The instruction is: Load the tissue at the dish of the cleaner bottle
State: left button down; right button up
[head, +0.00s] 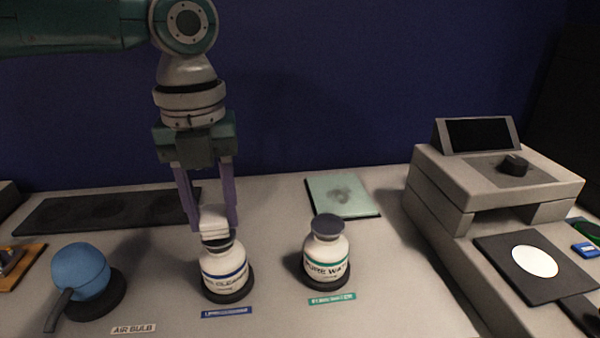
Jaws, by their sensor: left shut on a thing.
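My left gripper (212,222) comes down from above, its two purple fingers shut on a white folded tissue (213,218). The tissue is right over the top of the cleaner bottle (224,271), a white bottle with a blue band standing on a dark round base. The tissue hides most of the bottle's dish (219,243), and I cannot tell for sure whether they touch. My right gripper is not in view.
A white bottle with a green band (327,258) stands close on the right. A blue air bulb (81,271) sits at the left. Behind are a dark tray (105,211) and a pale green pad (338,195). A grey device (490,185) stands at the right.

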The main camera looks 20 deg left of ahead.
aim_at(214, 215)
pick_arm(q)
jog(key=shift+f+b, duration=0.55)
jog(key=shift+f, duration=0.5)
dwell(1.1)
jog(key=shift+r, duration=0.1)
dwell(0.4)
notch_tip(214, 215, up, 7)
jog(key=p, duration=0.7)
jog(key=shift+p, duration=0.4)
